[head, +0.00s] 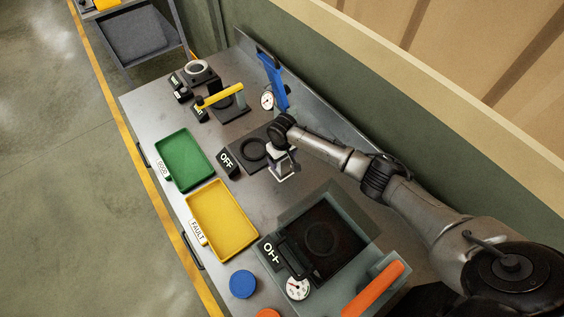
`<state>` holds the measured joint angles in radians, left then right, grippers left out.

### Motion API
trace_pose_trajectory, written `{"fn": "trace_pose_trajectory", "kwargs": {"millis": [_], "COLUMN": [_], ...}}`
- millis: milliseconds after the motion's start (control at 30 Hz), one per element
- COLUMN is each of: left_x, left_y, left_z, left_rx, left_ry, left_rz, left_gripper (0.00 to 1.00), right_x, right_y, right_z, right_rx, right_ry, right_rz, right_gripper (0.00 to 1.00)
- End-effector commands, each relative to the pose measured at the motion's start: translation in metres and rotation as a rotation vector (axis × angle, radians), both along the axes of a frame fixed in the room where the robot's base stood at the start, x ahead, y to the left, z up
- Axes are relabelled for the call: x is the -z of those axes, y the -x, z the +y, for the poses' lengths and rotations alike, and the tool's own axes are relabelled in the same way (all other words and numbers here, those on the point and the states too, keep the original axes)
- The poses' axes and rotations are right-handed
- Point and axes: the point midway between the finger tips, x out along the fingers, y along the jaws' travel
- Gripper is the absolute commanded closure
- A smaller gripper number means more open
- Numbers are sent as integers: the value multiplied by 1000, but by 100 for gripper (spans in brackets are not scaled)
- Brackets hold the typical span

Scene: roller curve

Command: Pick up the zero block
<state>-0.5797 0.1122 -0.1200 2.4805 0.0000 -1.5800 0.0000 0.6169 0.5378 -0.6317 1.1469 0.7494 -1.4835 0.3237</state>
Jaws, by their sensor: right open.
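My right arm comes in from the right, and its gripper (284,170) points down over the bench, just right of a black plate with a round seat (253,150). The gripper is open. A small pale grey shape shows at its fingertips, and I cannot tell whether it is a block or part of the fingers. No block marked as the zero block can be made out; it may be hidden by the gripper. My left gripper is not in view.
A green tray (170,183) and a yellow tray (238,246) lie left of the gripper. A blue lever (273,80) and a yellow handle (220,96) stand behind. A clear-walled station (352,283) with an orange handle (373,289) and a blue disc (243,284) are in front.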

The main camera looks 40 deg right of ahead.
Motion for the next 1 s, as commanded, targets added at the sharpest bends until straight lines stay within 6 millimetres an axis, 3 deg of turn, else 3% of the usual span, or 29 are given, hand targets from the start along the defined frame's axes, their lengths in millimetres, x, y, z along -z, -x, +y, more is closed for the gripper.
{"fn": "trace_pose_trajectory", "kwargs": {"millis": [300,1000], "left_x": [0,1], "left_y": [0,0], "left_z": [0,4], "left_rx": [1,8], "left_ry": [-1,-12], "left_rz": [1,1], "left_gripper": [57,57], "right_x": [4,4], "right_y": [0,0], "right_z": [0,0], "right_rx": [0,-1], "right_ry": [0,0], "right_rz": [0,0], "right_gripper": [22,89]}}
